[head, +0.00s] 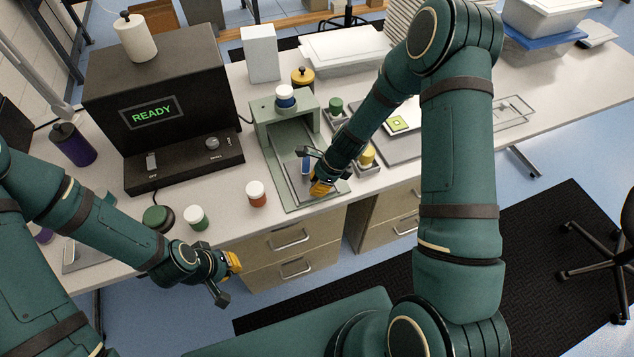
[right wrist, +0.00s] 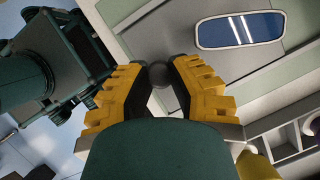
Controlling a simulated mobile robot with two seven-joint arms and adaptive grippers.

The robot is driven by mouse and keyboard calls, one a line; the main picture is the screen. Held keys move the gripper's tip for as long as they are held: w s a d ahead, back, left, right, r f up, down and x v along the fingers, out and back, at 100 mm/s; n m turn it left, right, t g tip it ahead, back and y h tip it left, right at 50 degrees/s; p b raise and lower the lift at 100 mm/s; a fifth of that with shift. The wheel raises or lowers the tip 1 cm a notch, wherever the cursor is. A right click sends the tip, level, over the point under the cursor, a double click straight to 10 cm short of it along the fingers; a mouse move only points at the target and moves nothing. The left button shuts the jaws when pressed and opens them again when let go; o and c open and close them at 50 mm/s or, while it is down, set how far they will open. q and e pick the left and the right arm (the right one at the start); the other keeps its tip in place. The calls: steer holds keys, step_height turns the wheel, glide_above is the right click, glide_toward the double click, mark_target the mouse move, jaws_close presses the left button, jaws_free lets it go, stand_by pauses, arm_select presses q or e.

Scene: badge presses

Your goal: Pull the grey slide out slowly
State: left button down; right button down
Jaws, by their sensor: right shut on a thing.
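The grey slide (head: 292,184) lies at the front of the green-grey badge press (head: 317,119), low and near the table's front edge. A blue oblong piece with a pale rim (right wrist: 240,30) lies on it. My right gripper (head: 319,188) is over the slide's front end. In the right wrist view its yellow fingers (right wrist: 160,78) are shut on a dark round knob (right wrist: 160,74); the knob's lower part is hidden. My left gripper (head: 234,262) hangs in front of the table, away from the press, and its finger gap cannot be made out.
A black machine reading READY (head: 152,112) stands left of the press. White jars with orange (head: 256,194) and green (head: 195,218) bands stand near the front edge. A blue-banded jar (head: 285,96) is on top of the press. A yellow-topped piece (head: 367,157) stands right of the slide.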

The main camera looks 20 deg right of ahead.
steer(key=shift+s+a+f, duration=0.1)
steer(key=shift+s+f, duration=0.1)
steer(key=shift+s, duration=0.1)
steer(key=c, duration=0.7)
jaws_free()
steer(key=shift+r, duration=0.1)
steer(key=shift+c, duration=0.2)
steer(key=shift+w, duration=0.1)
steer(key=shift+r, duration=0.15)
steer(key=shift+d+r, duration=0.3)
steer(key=shift+r, duration=0.2)
steer(key=v, duration=1)
steer(key=shift+d+r, duration=0.15)
steer(key=shift+r, duration=0.15)
